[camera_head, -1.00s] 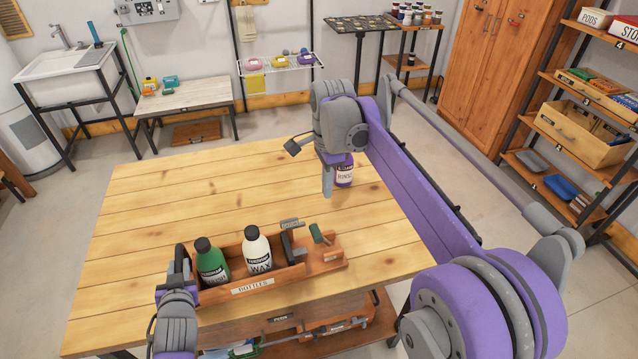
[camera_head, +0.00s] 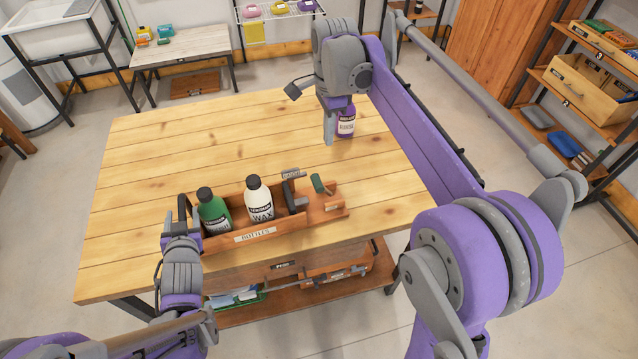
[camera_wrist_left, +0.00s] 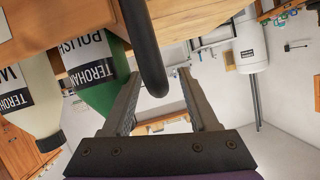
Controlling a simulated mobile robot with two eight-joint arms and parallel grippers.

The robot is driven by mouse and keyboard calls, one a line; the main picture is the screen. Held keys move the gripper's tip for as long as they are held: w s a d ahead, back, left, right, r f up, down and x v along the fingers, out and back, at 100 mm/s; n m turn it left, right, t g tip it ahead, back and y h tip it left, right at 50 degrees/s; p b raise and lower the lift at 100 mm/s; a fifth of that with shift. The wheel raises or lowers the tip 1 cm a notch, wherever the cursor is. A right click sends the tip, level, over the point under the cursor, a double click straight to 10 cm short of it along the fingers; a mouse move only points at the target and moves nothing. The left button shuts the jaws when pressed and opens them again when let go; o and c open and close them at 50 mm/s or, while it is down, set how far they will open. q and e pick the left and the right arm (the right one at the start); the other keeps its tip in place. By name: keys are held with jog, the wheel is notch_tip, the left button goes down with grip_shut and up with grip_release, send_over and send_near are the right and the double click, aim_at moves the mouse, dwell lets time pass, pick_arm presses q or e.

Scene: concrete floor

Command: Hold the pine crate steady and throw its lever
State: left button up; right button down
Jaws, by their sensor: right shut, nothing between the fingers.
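The pine crate (camera_head: 215,242), labelled BOTTLES, stands near the table's front edge with a green bottle (camera_head: 213,214) and a cream WAX bottle (camera_head: 259,203) inside. A green-handled lever (camera_head: 318,184) sits at its right end, beside a dark upright fitting (camera_head: 290,194). My left gripper (camera_head: 176,211) is at the crate's left end. In the left wrist view its fingers (camera_wrist_left: 158,92) are apart, with a thick black bar (camera_wrist_left: 147,45) showing between them; I cannot tell whether they touch it. My right gripper (camera_head: 330,130) is shut and empty above the table, behind the lever.
The table's left and back areas are clear. A lower shelf (camera_head: 310,295) under the table holds another wooden box (camera_head: 330,277) and a green tray (camera_head: 237,297).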

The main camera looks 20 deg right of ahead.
pick_arm(q)
jog(key=shift+s, duration=0.1)
jog(key=v, duration=1.1)
jog(key=shift+s+r, duration=0.15)
jog(key=shift+s, duration=0.2)
jog(key=s+f+g+h, duration=0.1)
jog(key=s+f+g, duration=0.1)
jog(key=s+g, duration=0.5)
jog(key=shift+s+d+n+h, duration=0.25)
jog(key=shift+d+n+h, duration=0.15)
jog(key=shift+d, duration=0.05)
pick_arm(e)
jog(key=s+f+n+t, duration=0.3)
jog(key=s+f+n, duration=0.3)
jog(key=s, duration=0.5)
jog(key=s+f+n+t, duration=0.3)
jog(key=s+f+n, duration=0.2)
jog(key=s+n, duration=0.6)
jog(key=shift+s+d+f, duration=0.15)
jog(key=shift+d+f, duration=0.1)
jog(key=shift+f, duration=0.15)
